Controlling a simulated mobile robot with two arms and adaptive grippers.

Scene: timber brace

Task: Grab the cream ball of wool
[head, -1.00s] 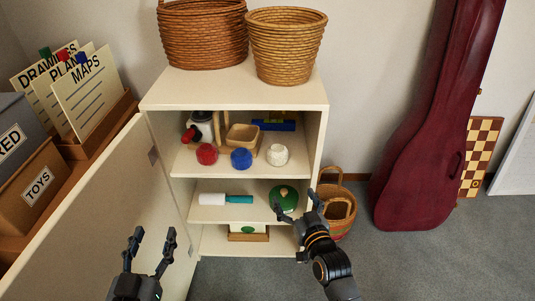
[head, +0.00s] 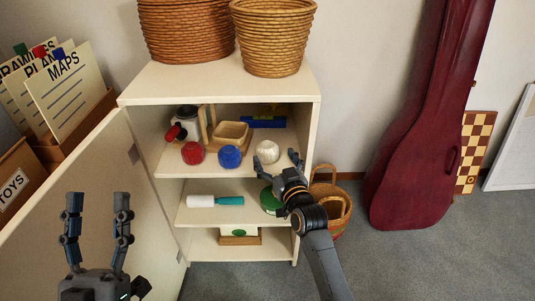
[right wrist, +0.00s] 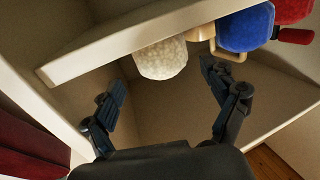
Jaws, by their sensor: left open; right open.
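The cream ball of wool (head: 267,151) sits on the upper shelf of the open cabinet, right of the blue ball (head: 230,156) and the red ball (head: 192,153). My right gripper (head: 277,163) is open and empty at the front of that shelf, just before the cream ball. In the right wrist view the cream ball (right wrist: 160,58) shows beyond and roughly between the spread fingers (right wrist: 164,80), apart from them. My left gripper (head: 98,205) is open and empty, in front of the cabinet door at the lower left.
A wooden tray (head: 233,132), a jar (head: 187,117) and a blue item (head: 264,122) stand behind the balls. The cabinet's right side wall (head: 308,140) is close to my right gripper. A green round item (head: 268,203) lies on the shelf below. The open door (head: 110,190) stands left.

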